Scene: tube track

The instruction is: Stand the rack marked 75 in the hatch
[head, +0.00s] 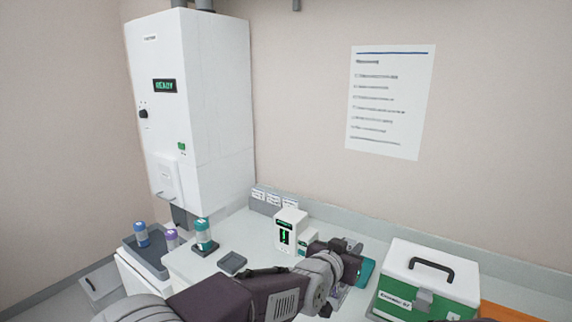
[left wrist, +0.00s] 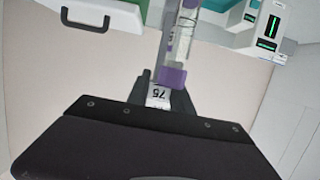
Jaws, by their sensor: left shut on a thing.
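My left gripper (left wrist: 166,88) is shut on the rack marked 75 (left wrist: 172,76) in the left wrist view. The rack has a purple end and clear tube-like parts, with a white label reading 75 between the fingers. In the head view my left arm reaches across the counter to the right, and the rack is mostly hidden there. A white cabinet (head: 185,95) with a green READY display (head: 164,86) hangs at the left. A small white flap (head: 166,178), possibly the hatch, is low on its front and looks closed. My right gripper is not in view.
A dark tray (head: 147,252) with blue- and purple-capped containers stands at the left. A small white device (head: 289,231) is behind my arm. A green-and-white case (head: 428,278) stands to the right.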

